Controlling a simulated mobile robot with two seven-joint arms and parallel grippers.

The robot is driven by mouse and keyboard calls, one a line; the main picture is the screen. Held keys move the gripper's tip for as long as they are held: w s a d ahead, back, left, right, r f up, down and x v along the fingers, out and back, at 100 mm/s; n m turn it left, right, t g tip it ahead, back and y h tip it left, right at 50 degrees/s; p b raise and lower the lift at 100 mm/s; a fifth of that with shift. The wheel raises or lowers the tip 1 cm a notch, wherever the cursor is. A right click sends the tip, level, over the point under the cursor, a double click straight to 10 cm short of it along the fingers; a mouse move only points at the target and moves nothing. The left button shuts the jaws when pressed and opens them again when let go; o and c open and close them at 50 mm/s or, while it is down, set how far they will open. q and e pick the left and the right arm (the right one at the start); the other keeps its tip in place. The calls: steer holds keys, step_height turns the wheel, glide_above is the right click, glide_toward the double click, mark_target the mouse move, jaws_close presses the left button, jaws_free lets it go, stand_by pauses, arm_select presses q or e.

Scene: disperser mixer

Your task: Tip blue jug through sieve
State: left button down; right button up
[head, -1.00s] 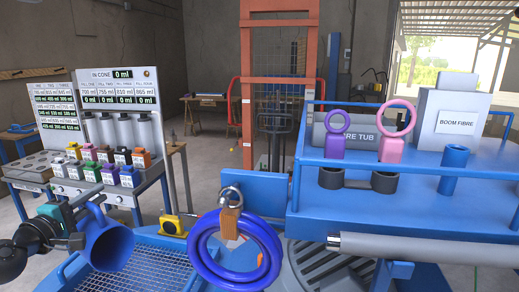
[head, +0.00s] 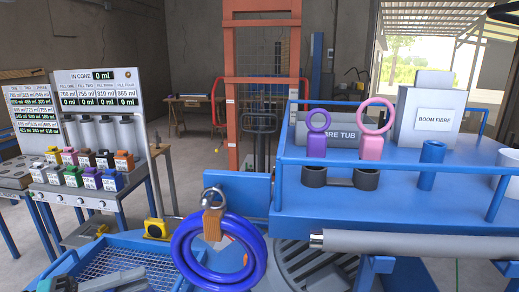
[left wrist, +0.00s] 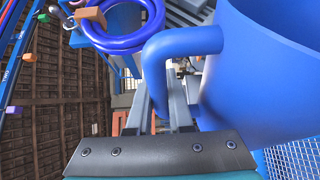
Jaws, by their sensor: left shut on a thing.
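The blue jug (left wrist: 265,75) fills the right of the left wrist view, its curved handle (left wrist: 185,42) towards the camera. My left gripper (left wrist: 172,112) is shut on the jug by its handle; where the fingers touch is partly hidden. In the head view only a dark part of my left gripper (head: 65,284) shows at the bottom left edge, and the jug is out of sight there. The sieve (head: 125,262) is a blue-framed mesh at the lower left of the head view. Mesh (left wrist: 300,158) also shows beside the jug in the wrist view. My right gripper is not in view.
A thick blue ring (head: 218,262) with a brown block hangs close to the sieve's right. A blue railed platform (head: 400,205) stands right, a grey bar (head: 410,243) before it. Small coloured-topped jars (head: 90,168) stand at left. The display (head: 103,76) reads 0 ml in cone.

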arm_select(q)
steer(key=s+d+n+t, duration=0.1)
steer(key=d, duration=0.5)
step_height(320, 180, down, 14)
steer(key=b, duration=1.4)
steer(key=shift+f+y, duration=0.25)
steer(key=shift+y, duration=0.15)
steer(key=shift+d, duration=0.1)
